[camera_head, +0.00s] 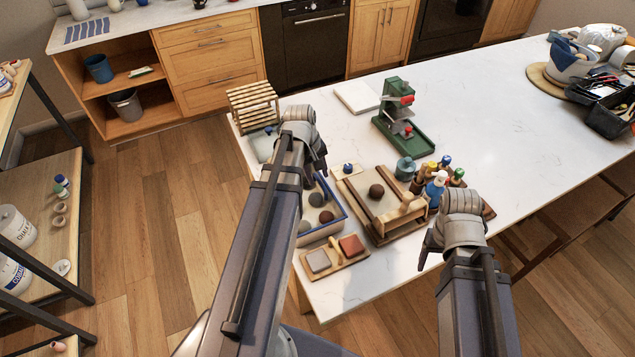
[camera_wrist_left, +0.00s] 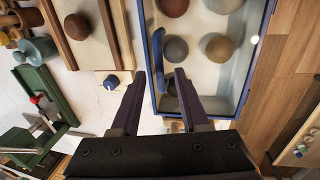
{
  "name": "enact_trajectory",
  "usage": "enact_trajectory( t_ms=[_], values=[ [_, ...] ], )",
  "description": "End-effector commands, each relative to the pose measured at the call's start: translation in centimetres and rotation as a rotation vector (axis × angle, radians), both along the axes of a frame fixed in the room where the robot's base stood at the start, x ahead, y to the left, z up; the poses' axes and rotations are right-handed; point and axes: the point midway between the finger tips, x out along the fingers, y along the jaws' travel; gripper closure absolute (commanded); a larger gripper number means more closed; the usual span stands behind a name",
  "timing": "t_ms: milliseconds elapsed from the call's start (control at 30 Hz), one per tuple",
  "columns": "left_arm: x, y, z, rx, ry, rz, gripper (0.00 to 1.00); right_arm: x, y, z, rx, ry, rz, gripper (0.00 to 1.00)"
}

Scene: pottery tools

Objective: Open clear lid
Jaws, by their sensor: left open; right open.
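The blue-rimmed box (camera_head: 337,228) holds several round clay balls and sits near the table's left edge. In the head view my left gripper (camera_head: 318,165) hides part of the box. My right gripper (camera_head: 425,258) is open and empty over the table's front.
A wooden tray (camera_head: 358,205) with a dark ball stands right of the box. A small board with two blocks (camera_head: 335,258) lies in front. Bottles (camera_head: 436,188), a green press (camera_head: 405,125) and a slatted wooden rack (camera_head: 254,105) stand around. The table's right middle is clear.

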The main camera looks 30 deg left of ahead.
Motion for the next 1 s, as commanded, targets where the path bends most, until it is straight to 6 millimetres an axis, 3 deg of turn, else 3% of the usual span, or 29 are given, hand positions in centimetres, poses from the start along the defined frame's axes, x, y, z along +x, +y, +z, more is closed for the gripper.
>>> enact_trajectory(
  t_ms=[67,367,767,1000],
  values=[
    [0.11,-0.06,-0.83,0.0,0.0,0.0,0.55,0.0,0.0,-0.83,0.0,0.0,0.002,0.3],
    [0.14,-0.1,-0.78,0.0,0.0,0.0,0.55,0.0,0.0,-0.77,0.0,0.0,0.002,0.3],
    [0.13,-0.1,-0.78,0.0,0.0,0.0,0.99,0.0,-0.01,-0.78,0.0,0.0,0.002,0.3],
    [0.12,-0.1,-0.78,0.0,0.0,0.0,1.0,0.0,-0.01,-0.78,0.0,0.0,0.002,0.3]
  ],
)
